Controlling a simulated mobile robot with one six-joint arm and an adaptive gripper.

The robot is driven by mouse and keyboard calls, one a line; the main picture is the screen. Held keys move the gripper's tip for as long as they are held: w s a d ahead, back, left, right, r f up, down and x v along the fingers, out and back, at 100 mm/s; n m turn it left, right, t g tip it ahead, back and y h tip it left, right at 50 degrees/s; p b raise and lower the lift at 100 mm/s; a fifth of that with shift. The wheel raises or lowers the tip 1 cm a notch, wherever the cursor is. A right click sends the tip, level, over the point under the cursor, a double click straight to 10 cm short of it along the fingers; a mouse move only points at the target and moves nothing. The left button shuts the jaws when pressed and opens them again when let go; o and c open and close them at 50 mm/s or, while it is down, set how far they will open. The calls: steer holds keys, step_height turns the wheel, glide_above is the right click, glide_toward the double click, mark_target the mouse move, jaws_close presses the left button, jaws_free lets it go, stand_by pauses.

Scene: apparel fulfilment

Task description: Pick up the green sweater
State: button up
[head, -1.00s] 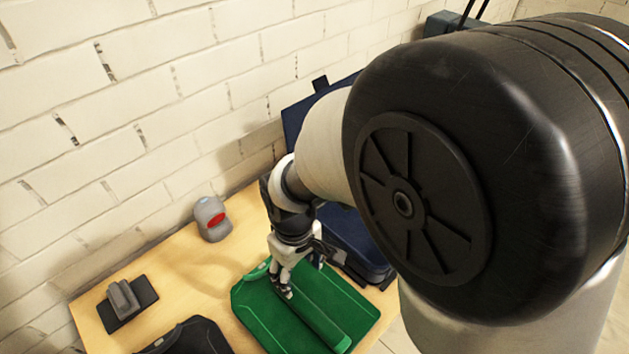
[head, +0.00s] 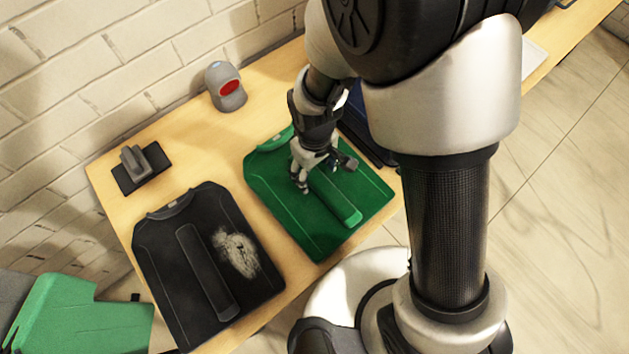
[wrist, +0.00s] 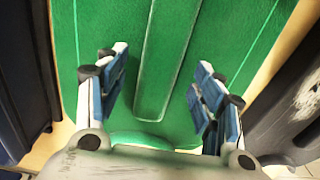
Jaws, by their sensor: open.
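The green sweater (head: 350,215) lies folded flat on the wooden table, with a raised lengthwise fold down its middle. In the head view my gripper (head: 303,186) is over its left half, pointing down, close to the cloth near the upper end of the fold. In the wrist view the sweater (wrist: 220,40) fills most of the picture. There my gripper (wrist: 158,85) is open, with one finger on each side of the raised fold and nothing between them but the view of the cloth. I cannot tell whether the fingertips touch the cloth.
A black folded garment (head: 165,270) with a pale patch lies left of the sweater. Dark blue cloth (head: 365,130) lies behind my gripper. A green bin (head: 75,315) is at lower left.

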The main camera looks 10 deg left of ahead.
steer(key=shift+f, duration=0.6)
steer(key=shift+r, duration=0.1)
steer(key=shift+c, duration=0.3)
jaws_close()
